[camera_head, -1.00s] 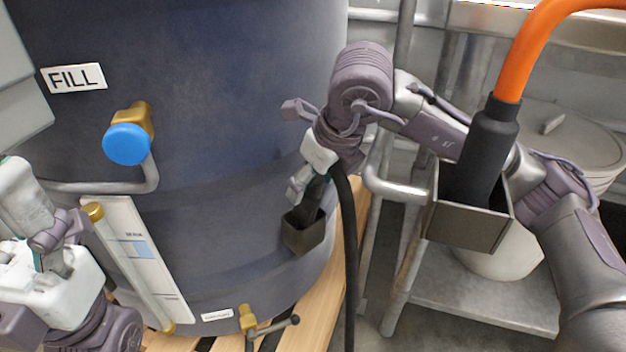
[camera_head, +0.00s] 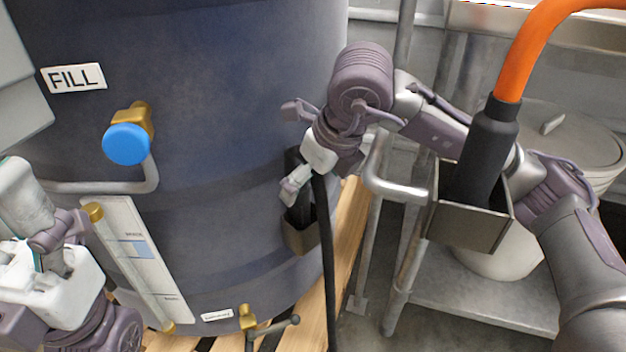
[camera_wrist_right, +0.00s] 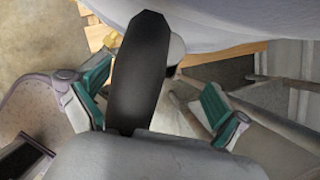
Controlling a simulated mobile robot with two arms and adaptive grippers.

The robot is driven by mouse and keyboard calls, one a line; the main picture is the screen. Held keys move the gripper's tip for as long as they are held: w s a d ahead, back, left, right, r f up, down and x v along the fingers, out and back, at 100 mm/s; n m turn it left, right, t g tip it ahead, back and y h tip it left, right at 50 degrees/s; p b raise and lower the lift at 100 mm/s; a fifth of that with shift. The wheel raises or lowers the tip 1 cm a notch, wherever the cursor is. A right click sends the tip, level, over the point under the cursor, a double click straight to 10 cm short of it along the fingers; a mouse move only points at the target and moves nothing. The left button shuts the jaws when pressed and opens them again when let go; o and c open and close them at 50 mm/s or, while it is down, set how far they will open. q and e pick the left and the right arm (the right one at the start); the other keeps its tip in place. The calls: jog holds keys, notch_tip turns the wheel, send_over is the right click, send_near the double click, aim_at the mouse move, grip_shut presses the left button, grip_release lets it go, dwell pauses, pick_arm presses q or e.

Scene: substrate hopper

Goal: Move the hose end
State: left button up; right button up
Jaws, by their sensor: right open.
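An orange hose (camera_head: 533,50) comes down from the top right. Its thick black end (camera_head: 481,150) stands in a square metal holder (camera_head: 466,226) at the right. A second, slimmer black piece (camera_head: 293,165) stands nearly upright in a small square cup (camera_head: 300,238) on the dark tank. My right gripper (camera_head: 297,186) is at this piece, in front of the tank. In the right wrist view its fingers (camera_wrist_right: 155,95) are spread, with a black cylinder (camera_wrist_right: 142,70) between them. My left gripper (camera_head: 58,245) is at the lower left, its fingers unclear.
A black cable (camera_head: 326,270) hangs below my right gripper. The tank (camera_head: 230,130) has a blue-capped fill valve (camera_head: 127,143), a sight gauge (camera_head: 130,265) and a brass valve (camera_head: 248,320). A bent metal pipe (camera_head: 385,185) stands between tank and holder. A lidded bucket (camera_head: 560,140) is behind.

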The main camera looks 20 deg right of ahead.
notch_tip(320, 180, up, 10)
dwell(0.6)
